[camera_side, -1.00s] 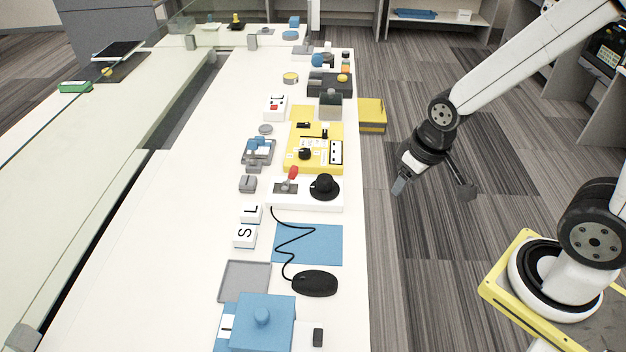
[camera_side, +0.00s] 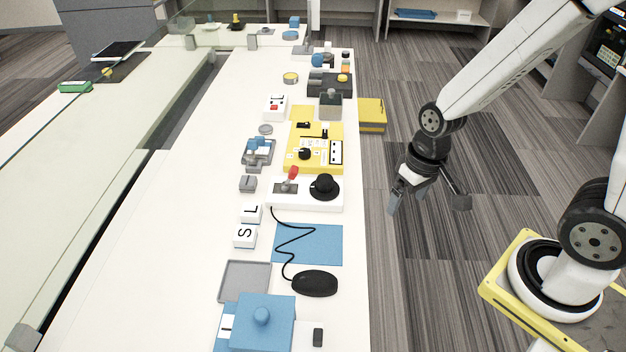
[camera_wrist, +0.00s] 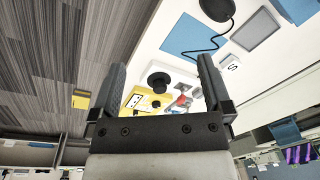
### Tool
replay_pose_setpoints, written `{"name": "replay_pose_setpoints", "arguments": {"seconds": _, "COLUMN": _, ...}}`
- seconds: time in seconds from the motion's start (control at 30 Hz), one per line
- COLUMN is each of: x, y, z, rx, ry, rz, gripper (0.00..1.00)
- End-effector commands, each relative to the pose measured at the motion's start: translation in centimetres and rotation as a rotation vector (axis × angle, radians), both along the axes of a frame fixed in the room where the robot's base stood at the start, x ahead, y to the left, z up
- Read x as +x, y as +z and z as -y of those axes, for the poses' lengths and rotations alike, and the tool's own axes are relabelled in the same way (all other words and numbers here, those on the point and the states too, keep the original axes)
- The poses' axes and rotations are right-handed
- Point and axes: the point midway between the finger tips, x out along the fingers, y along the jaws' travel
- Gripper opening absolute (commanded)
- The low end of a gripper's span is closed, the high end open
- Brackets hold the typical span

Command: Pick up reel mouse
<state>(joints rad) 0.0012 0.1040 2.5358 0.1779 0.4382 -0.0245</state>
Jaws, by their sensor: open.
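The black mouse (camera_side: 315,283) rests on the white table near its right edge in the side view, its cord curling up across a blue mat (camera_side: 318,245). The mouse also shows at the top of the wrist view (camera_wrist: 217,8), partly cut off by the frame. My gripper (camera_side: 397,201) hangs off the table's right side, above the floor and apart from the mouse. In the wrist view its two fingers (camera_wrist: 161,82) stand wide apart with nothing held between them.
A white panel with a black knob (camera_side: 324,186) and red lever lies beyond the mat.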

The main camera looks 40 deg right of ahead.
Motion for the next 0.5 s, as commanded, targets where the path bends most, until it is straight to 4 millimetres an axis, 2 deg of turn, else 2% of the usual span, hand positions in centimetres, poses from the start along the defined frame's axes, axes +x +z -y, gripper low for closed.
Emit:
{"name": "replay_pose_setpoints", "arguments": {"seconds": 0.2, "x": -2.4, "y": -2.9, "z": -2.6, "rx": 0.144, "ry": -0.179, "rz": -0.235, "gripper": 1.0}}
{"name": "replay_pose_setpoints", "arguments": {"seconds": 0.5, "x": -4.5, "y": -5.4, "z": -7.2, "rx": 0.375, "ry": -0.45, "rz": -0.529, "gripper": 1.0}}
